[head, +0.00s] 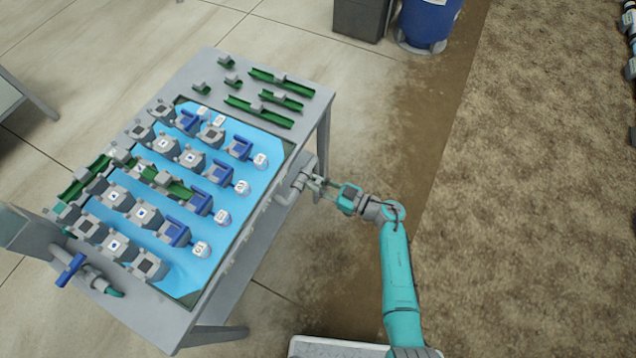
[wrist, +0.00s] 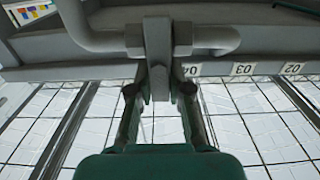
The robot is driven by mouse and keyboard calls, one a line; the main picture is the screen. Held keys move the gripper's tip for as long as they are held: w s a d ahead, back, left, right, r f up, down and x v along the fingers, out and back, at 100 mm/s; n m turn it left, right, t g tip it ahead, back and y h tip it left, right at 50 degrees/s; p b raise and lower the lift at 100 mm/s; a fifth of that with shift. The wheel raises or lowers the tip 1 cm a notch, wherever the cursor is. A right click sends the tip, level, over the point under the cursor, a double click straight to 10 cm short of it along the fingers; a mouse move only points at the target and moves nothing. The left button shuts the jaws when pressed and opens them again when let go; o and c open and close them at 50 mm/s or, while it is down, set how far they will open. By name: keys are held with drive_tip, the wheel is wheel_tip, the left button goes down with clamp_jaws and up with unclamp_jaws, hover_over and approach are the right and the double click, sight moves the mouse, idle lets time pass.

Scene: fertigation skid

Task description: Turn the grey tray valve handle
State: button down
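The grey tray valve (head: 291,187) sits on the right edge of the table, with bent grey pipe at its side. In the wrist view its grey handle (wrist: 158,42) hangs down from the pipe, in the middle of the picture. My gripper (head: 318,187) reaches in from the right, up to the valve. In the wrist view my gripper's two fingers (wrist: 160,92) stand on either side of the handle's lower end, with narrow gaps showing beside it. The gripper looks open around the handle. Contact at the fingertips is hard to make out.
The grey table (head: 322,105) carries a blue tray (head: 180,285) with rows of grey and blue blocks. Green channel pieces (head: 258,110) lie at its back. A blue-handled valve (head: 70,270) is at the front left. A blue barrel (head: 428,22) stands behind.

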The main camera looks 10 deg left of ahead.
drive_tip(key=shift+n, duration=0.3)
drive_tip(key=n, duration=0.3)
drive_tip(key=shift+s+a+f, duration=0.1)
drive_tip(key=shift+s, duration=0.25)
drive_tip(key=n, duration=0.5)
drive_tip(key=shift+s+a+f, duration=0.15)
drive_tip(key=shift+s+f, duration=0.05)
drive_tip(key=shift+s, duration=0.1)
drive_tip(key=n, duration=0.4)
drive_tip(key=shift+s+f, duration=0.25)
drive_tip(key=shift+f, duration=0.1)
drive_tip(key=n, duration=0.4)
drive_tip(key=shift+a+f+n, duration=0.1)
drive_tip(key=shift+f+n, duration=0.2)
drive_tip(key=c, duration=1.1)
unclamp_jaws()
